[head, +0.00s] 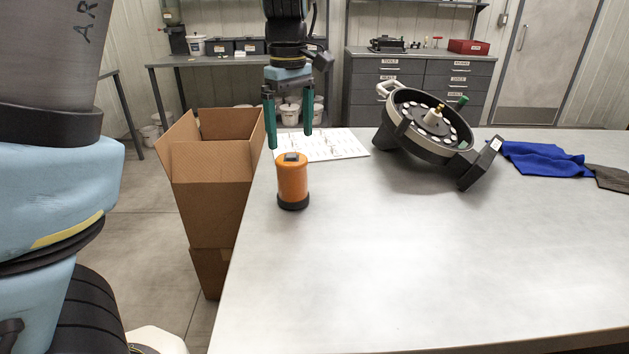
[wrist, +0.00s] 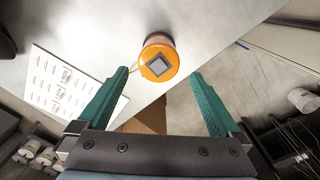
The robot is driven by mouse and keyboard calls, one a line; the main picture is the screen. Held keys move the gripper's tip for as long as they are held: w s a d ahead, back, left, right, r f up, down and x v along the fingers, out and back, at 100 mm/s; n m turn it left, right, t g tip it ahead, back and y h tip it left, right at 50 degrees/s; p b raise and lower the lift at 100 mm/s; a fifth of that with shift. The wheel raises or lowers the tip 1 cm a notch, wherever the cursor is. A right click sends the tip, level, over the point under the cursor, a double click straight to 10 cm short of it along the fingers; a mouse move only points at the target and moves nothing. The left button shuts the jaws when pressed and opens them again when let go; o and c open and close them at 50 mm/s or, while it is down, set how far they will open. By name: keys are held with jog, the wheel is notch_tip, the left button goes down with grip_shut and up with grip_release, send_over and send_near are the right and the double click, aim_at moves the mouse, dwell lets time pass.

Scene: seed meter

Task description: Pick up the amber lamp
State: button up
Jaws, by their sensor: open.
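The amber lamp (head: 292,182) is an orange cylinder with a dark base and a dark square on its top. It stands upright on the grey table (head: 420,260) near the table's left edge. In the wrist view the lamp (wrist: 158,58) shows from above, beyond the fingertips and between their lines. My gripper (head: 290,138) has two green fingers pointing down, spread open and empty. In the head view the fingertips are just above and behind the lamp, apart from it. The gripper also shows in the wrist view (wrist: 160,78).
An open cardboard box (head: 215,165) stands left of the table. A printed sheet (head: 325,146) lies behind the lamp. The seed meter (head: 430,125), a tilted dark round device, stands right of it. A blue cloth (head: 545,160) lies farther right. The table's front is clear.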

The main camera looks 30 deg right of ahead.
aim_at(294, 155)
jog(key=shift+d+f, duration=0.2)
jog(key=shift+f, duration=0.1)
notch_tip(294, 155, down, 4)
jog(key=shift+f, duration=0.25)
jog(key=shift+w+a+f+p, duration=0.15)
jog(key=shift+f+p, duration=0.25)
jog(key=shift+f, duration=1)
jog(key=shift+w+a+f+p, duration=0.1)
jog(key=shift+f+p, duration=0.25)
jog(key=shift+f, duration=1.05)
jog(key=c, duration=1.1)
